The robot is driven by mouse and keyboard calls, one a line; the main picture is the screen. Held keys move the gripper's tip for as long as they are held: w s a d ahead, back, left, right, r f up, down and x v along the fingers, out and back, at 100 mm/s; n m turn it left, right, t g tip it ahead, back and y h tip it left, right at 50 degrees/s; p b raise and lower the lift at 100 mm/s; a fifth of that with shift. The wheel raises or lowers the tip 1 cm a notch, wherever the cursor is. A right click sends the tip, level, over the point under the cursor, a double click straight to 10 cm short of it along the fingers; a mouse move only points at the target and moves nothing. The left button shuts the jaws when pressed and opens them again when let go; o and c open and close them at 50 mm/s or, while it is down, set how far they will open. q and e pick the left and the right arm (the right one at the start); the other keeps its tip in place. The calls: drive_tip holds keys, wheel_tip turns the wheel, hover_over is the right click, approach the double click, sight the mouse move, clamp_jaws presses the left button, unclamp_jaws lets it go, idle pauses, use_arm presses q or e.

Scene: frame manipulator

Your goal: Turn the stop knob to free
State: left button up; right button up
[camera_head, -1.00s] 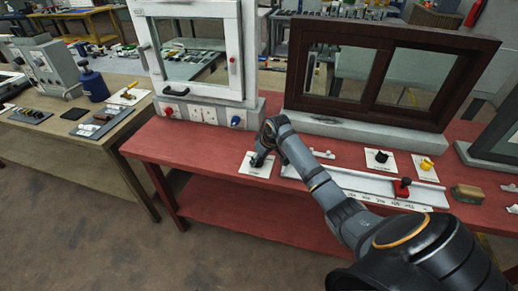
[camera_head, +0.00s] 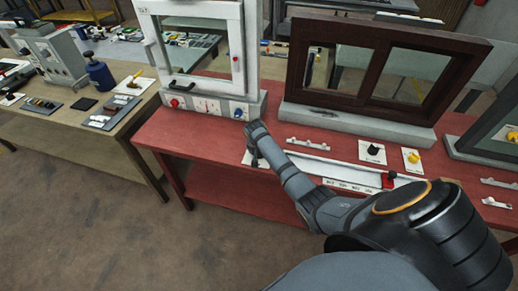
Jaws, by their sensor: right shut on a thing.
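My right gripper (camera_head: 254,163) is at a small white plate (camera_head: 246,158) at the front edge of the red table, with its fingers pointing down. It is shut on a small dark part there, most likely the stop knob. My fingers hide that part, so its shape and angle and the plate's lettering cannot be read. My left gripper is not in view.
On the red table (camera_head: 218,189), a black knob (camera_head: 373,149) and a yellow knob (camera_head: 413,156) stand on white plates to the right. A long rail with a red slider (camera_head: 388,179) lies nearer. Behind are a white-framed window (camera_head: 239,50) and a brown-framed window (camera_head: 299,70).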

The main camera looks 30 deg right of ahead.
drive_tip(key=shift+w+r+m+h, duration=0.1)
drive_tip(key=shift+m+h, duration=0.2)
drive_tip(key=shift+m, duration=0.5)
drive_tip(key=o, duration=1.2)
drive_tip(key=shift+c, duration=0.2)
drive_tip(key=shift+g, duration=0.3)
drive_tip(key=v, duration=1.2)
